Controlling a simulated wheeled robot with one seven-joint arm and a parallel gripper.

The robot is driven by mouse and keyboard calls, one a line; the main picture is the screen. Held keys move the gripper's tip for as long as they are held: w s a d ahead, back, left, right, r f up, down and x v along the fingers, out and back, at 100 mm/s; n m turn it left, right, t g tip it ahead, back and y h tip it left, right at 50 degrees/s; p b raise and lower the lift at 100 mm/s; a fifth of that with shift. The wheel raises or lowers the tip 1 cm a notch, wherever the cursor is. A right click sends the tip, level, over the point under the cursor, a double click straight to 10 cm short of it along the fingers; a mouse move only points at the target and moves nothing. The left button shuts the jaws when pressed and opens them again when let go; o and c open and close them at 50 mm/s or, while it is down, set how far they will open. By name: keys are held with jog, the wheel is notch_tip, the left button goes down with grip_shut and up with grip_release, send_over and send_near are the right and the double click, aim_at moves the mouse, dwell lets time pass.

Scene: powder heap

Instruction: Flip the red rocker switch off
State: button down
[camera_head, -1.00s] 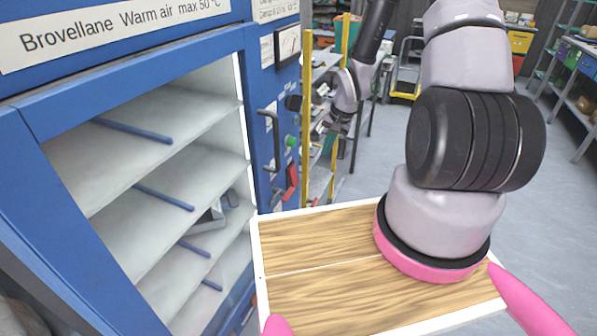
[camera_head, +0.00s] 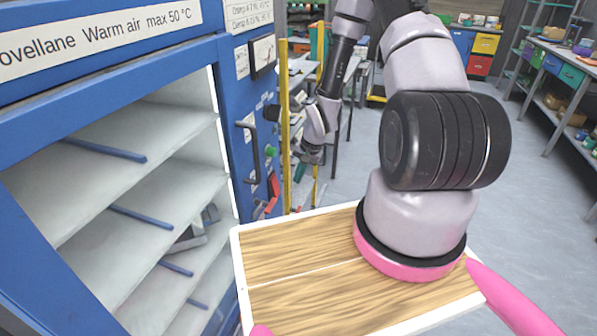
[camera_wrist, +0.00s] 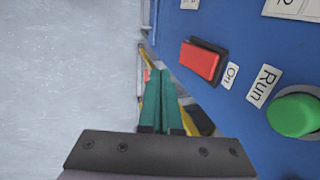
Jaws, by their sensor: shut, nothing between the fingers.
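The red rocker switch (camera_wrist: 200,61) sits in a black frame on the blue panel, upper right of the middle in the wrist view. A small "On" label (camera_wrist: 230,75) is beside it. Which end of the rocker is pressed in I cannot tell. In the head view a small red part (camera_head: 273,184) on the panel appears to be the switch. My gripper (camera_wrist: 161,74) has teal fingers shut together and empty, left of the switch in the wrist view, with a gap in the picture. In the head view my gripper (camera_head: 300,170) is just right of the panel.
A green button (camera_wrist: 294,115) with a "Run" label (camera_wrist: 263,86) is on the same panel. A black handle (camera_head: 254,148) sticks out of the blue cabinet (camera_head: 228,85). A yellow-post rack (camera_head: 284,125) stands close behind my gripper. Open floor (camera_head: 520,200) lies to the right.

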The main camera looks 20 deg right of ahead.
aim_at(279, 192)
jog(key=w+a+f, duration=0.3)
jog(key=a+f, duration=0.1)
jog(key=f, duration=0.2)
jog(key=shift+w+a, duration=0.15)
jog(key=shift+a, duration=0.05)
jog(key=shift+w+a+f+t+y, duration=0.1)
jog(key=shift+a+f+t+y, duration=0.1)
jog(key=shift+f+t+y, duration=0.3)
jog(key=shift+a+r, duration=0.15)
jog(key=shift+r, duration=0.25)
